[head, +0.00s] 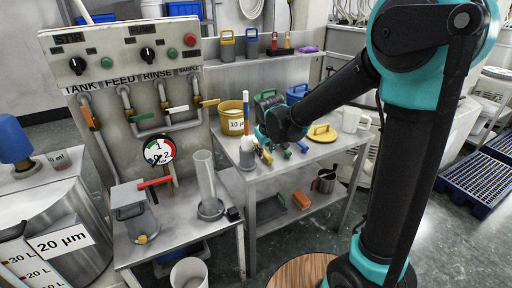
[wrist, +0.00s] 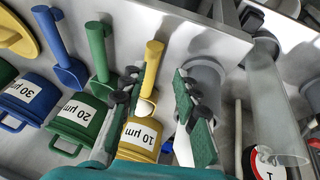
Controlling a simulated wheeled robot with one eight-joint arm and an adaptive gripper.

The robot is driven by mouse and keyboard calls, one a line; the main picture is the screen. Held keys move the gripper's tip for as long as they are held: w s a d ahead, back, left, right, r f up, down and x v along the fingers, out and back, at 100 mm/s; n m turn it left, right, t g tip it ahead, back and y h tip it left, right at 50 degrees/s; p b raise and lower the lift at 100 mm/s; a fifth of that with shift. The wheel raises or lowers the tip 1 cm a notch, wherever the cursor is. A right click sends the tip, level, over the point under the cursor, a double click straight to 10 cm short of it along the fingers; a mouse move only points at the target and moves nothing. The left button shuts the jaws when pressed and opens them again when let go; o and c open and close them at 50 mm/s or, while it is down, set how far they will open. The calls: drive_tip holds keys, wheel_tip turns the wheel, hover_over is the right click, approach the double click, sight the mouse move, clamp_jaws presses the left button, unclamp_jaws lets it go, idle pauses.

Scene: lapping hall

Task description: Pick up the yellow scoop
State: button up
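The yellow scoop (wrist: 153,58) lies on the metal bench, its straight handle pointing towards the bench edge in the wrist view. Its lower part is partly hidden by my left finger. My gripper (wrist: 164,76) is open, with green-padded fingers apart. The scoop handle shows between the fingertips, closer to the left one; I cannot tell whether they touch. In the head view my gripper (head: 262,146) is low over the bench, and a bit of the yellow scoop (head: 266,158) shows beside it. A green scoop (wrist: 98,50) and a blue scoop (wrist: 62,50) lie to its left in the wrist view.
Yellow (wrist: 140,136), green (wrist: 79,122) and blue (wrist: 30,96) labelled tubs stand behind the scoops. A white bottle (head: 247,155) stands close to my gripper. A clear cylinder (wrist: 272,105) is at right. A yellow lid (head: 322,133) and white mugs (head: 352,119) occupy the bench's right.

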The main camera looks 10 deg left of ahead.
sight(265, 153)
drive_tip(key=shift+w+a, duration=0.1)
drive_tip(key=shift+w, duration=0.85)
drive_tip(key=x, duration=0.4)
drive_tip(key=shift+w+r, duration=0.2)
drive_tip(key=shift+w, duration=0.2)
drive_tip(key=shift+w+f, duration=0.25)
drive_tip(key=shift+f, duration=0.4)
clamp_jaws()
